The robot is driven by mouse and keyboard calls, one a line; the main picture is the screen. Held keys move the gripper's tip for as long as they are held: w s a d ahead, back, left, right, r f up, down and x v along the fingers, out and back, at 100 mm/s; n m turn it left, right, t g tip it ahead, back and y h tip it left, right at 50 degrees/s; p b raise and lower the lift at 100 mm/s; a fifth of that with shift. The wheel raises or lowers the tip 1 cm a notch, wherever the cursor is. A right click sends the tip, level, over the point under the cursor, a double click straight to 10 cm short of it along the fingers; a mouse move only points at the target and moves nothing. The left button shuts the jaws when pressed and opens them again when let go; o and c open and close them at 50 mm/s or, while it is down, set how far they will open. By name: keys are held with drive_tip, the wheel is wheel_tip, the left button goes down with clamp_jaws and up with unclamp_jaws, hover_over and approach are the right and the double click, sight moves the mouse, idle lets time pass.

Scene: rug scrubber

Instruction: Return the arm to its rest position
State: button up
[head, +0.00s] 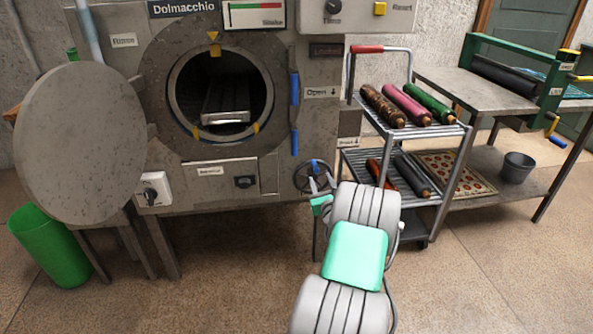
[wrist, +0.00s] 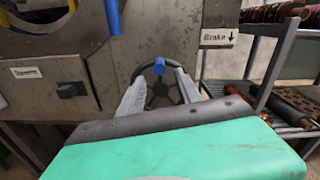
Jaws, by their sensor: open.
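My gripper (head: 321,185) is at the end of my grey and mint-green arm, low in front of the machine. In the wrist view its two grey fingers (wrist: 161,88) stand apart, open. A dark handwheel (wrist: 160,90) with a blue knob (wrist: 159,66) shows between and beyond the fingers. I cannot tell whether the fingers touch the wheel. In the head view the handwheel (head: 303,178) is partly hidden by my gripper. No object is seen held.
The machine (head: 330,75) has its round door (head: 80,140) swung open at left, beside a green bin (head: 50,245). A cart (head: 440,131) with rolled rugs stands close to the right of my arm. A worktable (head: 470,90) is beyond it. Floor at the lower right is clear.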

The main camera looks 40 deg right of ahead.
drive_tip(key=w+a+r+n+y+p, duration=0.35)
drive_tip(key=w+a+r+n, duration=0.2)
drive_tip(key=a, duration=0.35)
drive_tip(key=w+a+r+n+y+p, duration=0.35)
drive_tip(key=a+r+n+p, duration=0.2)
drive_tip(key=a+n, duration=0.2)
drive_tip(key=a+r+n+g+y+p, duration=0.3)
drive_tip(key=a+r+n+p, duration=0.35)
drive_tip(key=a, duration=0.75)
drive_tip(key=s+a+r+n+g+p, duration=0.35)
drive_tip(key=s+a+r+n, duration=0.2)
drive_tip(key=a+n, duration=0.2)
drive_tip(key=s+a+r+n+g+p, duration=0.2)
drive_tip(key=s+a+r+n+p, duration=0.3)
drive_tip(key=a, duration=0.3)
drive_tip(key=s+a+r+n+g+p, duration=0.1)
drive_tip(key=s+a+n, duration=0.1)
drive_tip(key=s+n, duration=0.2)
drive_tip(key=s+a+r+n+g+p, duration=0.1)
drive_tip(key=s+n, duration=0.4)
drive_tip(key=s, duration=0.5)
drive_tip(key=shift+s+a+r+g+p, duration=0.2)
drive_tip(key=shift+a+r+g+p, duration=0.25)
drive_tip(key=shift+a, duration=0.65)
drive_tip(key=shift+r, duration=0.1)
